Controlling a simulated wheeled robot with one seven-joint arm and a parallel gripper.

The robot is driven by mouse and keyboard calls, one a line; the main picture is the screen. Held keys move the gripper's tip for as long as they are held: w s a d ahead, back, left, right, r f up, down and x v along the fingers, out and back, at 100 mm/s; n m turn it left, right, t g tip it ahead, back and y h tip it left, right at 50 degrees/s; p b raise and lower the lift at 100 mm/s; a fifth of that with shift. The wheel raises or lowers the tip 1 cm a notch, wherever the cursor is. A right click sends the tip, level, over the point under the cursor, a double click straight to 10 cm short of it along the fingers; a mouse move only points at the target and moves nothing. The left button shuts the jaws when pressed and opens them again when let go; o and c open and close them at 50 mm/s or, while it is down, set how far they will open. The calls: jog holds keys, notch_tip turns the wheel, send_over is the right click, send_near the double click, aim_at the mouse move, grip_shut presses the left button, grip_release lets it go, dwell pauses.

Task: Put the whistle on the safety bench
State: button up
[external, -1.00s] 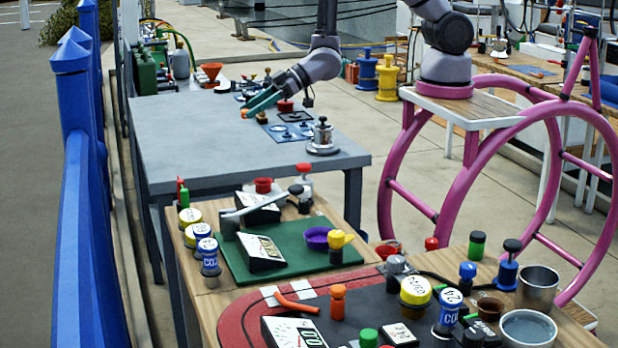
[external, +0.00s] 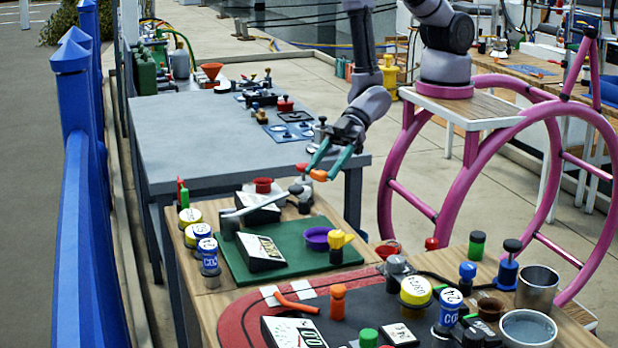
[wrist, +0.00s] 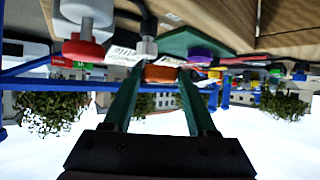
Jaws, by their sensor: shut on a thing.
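My gripper (external: 324,168) has teal fingers and is shut on a small orange object, which looks like the whistle (external: 319,175). It holds it in the air, near the front right corner of the grey table and the back of the wooden bench. In the wrist view the orange whistle (wrist: 160,73) sits between the fingertips (wrist: 156,78). No label shows which surface is the safety bench. The wooden bench (external: 205,283) carries a green mat (external: 290,262) with a gauge box (external: 262,252) and a purple bowl (external: 317,238).
The grey table (external: 200,140) is mostly bare in front. A red-knobbed item (external: 302,172) stands close to my gripper. Cans (external: 208,256) line the bench's left edge. The nearer bench part is crowded, with a metal cup (external: 537,288) at right. A blue fence (external: 85,200) runs along the left.

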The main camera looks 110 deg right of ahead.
jog(key=shift+f, duration=3.45)
jog(key=shift+f, duration=0.15)
jog(key=o, duration=1)
jog(key=shift+o, duration=0.2)
